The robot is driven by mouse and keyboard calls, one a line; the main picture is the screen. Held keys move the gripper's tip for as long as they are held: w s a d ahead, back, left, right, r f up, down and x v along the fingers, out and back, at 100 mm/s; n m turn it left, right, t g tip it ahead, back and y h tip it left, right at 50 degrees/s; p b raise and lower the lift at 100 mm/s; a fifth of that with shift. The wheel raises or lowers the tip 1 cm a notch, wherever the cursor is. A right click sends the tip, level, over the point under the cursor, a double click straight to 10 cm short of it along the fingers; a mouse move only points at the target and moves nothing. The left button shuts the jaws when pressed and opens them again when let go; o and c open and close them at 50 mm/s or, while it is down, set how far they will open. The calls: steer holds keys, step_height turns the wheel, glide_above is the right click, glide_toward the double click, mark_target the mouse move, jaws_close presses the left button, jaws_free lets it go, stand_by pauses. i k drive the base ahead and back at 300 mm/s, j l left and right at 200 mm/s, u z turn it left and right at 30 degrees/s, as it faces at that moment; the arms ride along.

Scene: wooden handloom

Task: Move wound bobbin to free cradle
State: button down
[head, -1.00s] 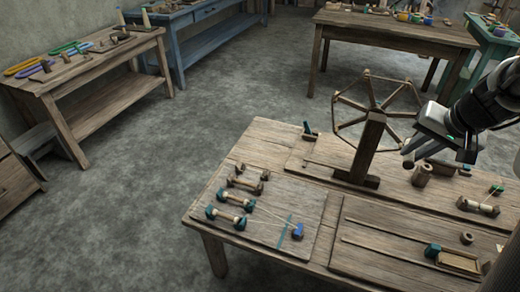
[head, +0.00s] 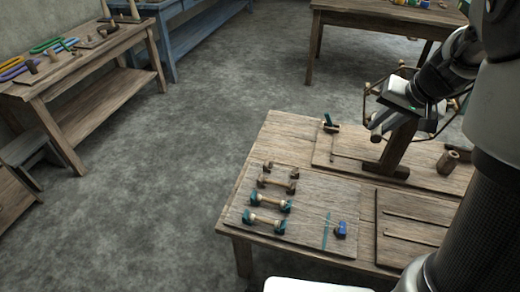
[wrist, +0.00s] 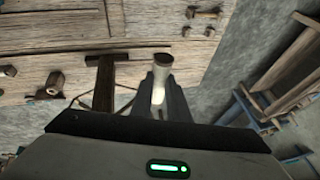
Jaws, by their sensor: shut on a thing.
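My gripper (head: 382,122) is raised in front of the spoked wheel, above the table's back part. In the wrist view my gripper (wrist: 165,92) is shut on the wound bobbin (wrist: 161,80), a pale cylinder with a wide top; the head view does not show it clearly. On the left board, two bobbins (head: 268,203) (head: 264,222) lie between teal-ended supports. Behind them are brown cradle posts (head: 263,182), also at the top right of the wrist view (wrist: 190,31). Their gap looks empty, but the detail is small.
The wheel's wooden post (head: 397,150) stands close to my gripper. A brown spool (head: 448,161) stands to its right. A blue block (head: 341,229) sits on the left board with threads leading to it. Open floor lies left of the table.

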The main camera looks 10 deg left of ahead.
mark_target(265, 181)
steer(key=j, duration=0.4)
steer(key=i+j, duration=0.1)
steer(key=j, duration=0.35)
steer(key=i+j+u, duration=0.1)
steer(key=j, duration=0.3)
